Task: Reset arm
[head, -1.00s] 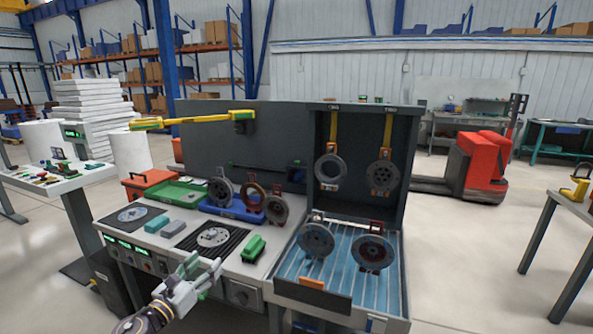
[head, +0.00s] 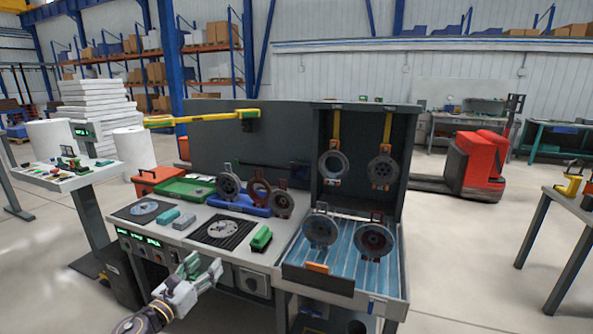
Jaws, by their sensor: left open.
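My left gripper (head: 202,276) is in the head view at the lower left. It is open and empty, in front of the workbench's front panel, below a green block (head: 261,238). It appears apart from the bench. Two round metal parts hang on yellow straps in the dark cabinet: one at left (head: 333,164) and one at right (head: 382,170). Two more round parts stand on the blue ribbed tray, a left one (head: 321,230) and a right one (head: 373,240). My right gripper is not in view.
The bench (head: 180,236) also carries a blue tray (head: 238,204) with several round parts, a green tray (head: 186,188) and two dark pads with discs. A yellow arm (head: 200,119) projects leftward from the back panel. A table (head: 560,213) stands at right, with open floor between.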

